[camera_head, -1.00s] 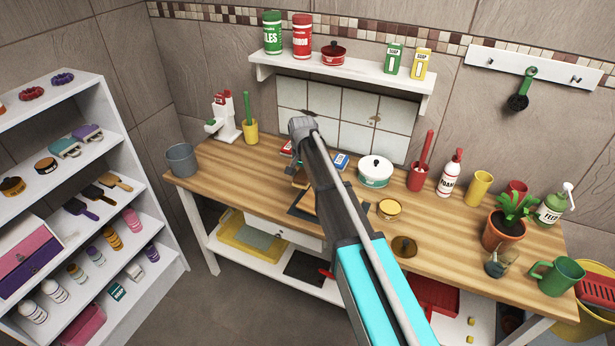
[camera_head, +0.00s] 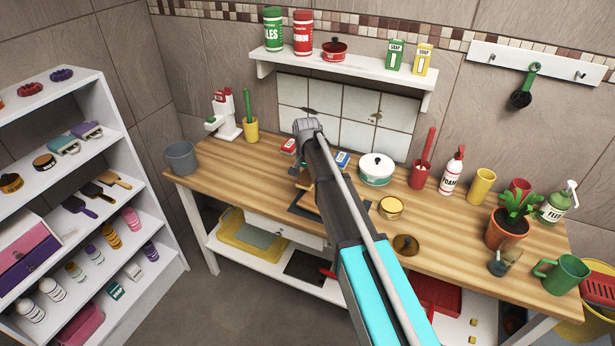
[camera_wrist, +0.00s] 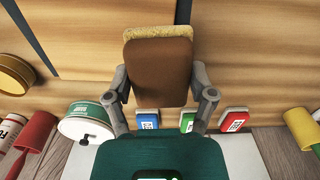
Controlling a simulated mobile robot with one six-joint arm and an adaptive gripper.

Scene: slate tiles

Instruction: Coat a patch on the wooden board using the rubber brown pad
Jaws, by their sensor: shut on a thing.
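My gripper (camera_wrist: 160,88) is shut on the brown pad (camera_wrist: 158,72), with a finger on each side of it. The pad has a smooth brown back and a rough tan edge along its far side. Wood surface shows behind it; whether the pad touches that is unclear. The wooden board (camera_head: 304,201) lies on a dark mat on the bench, partly hidden by my arm in the head view. In the wrist view, wood between dark strips (camera_wrist: 95,40) appears to be the board.
An open tin (camera_head: 390,208) with tan contents stands right of the board, beside a dark round lid (camera_head: 405,246). A white-and-green pot (camera_head: 376,170) and small boxes (camera_head: 289,146) stand behind.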

